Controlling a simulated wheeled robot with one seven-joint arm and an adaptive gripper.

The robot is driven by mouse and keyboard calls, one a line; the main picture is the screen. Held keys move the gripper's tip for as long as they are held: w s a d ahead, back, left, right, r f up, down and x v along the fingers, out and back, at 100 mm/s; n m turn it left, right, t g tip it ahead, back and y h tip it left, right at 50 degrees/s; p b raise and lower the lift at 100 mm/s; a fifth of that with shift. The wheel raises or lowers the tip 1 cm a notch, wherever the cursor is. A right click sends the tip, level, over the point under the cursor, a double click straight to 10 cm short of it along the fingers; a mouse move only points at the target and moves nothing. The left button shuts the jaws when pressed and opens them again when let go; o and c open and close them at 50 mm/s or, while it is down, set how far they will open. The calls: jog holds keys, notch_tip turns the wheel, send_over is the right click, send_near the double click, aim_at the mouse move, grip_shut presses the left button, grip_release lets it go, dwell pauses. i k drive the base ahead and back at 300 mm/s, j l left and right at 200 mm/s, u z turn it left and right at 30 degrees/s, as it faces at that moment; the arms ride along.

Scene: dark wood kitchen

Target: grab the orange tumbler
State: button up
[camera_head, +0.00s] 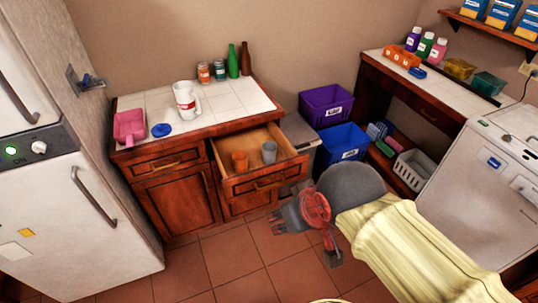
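The orange tumbler (239,161) stands in the open top drawer (283,143) of the wooden cabinet, towards the left side of the drawer. A grey tumbler (269,153) stands to its right, a little apart from it. My gripper (304,240) is in front of the drawer, to the right of and nearer than the orange tumbler, over the tiled floor. Its two fingers look spread apart and nothing shows between them. It is not touching the tumbler.
The counter (225,109) above the drawer bears a white jug (185,100), a pink scoop-like container (130,126), cans and bottles. The drawer front (265,178) stands between my gripper and the tumblers. Purple (326,104) and blue (343,142) bins stand to the right.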

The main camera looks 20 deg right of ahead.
aim_at(240, 157)
jog(key=i+j+z, duration=0.3)
jog(key=i, duration=0.4)
jog(key=i+j+z, duration=0.3)
jog(key=i+j, duration=0.25)
jog(key=i, duration=0.05)
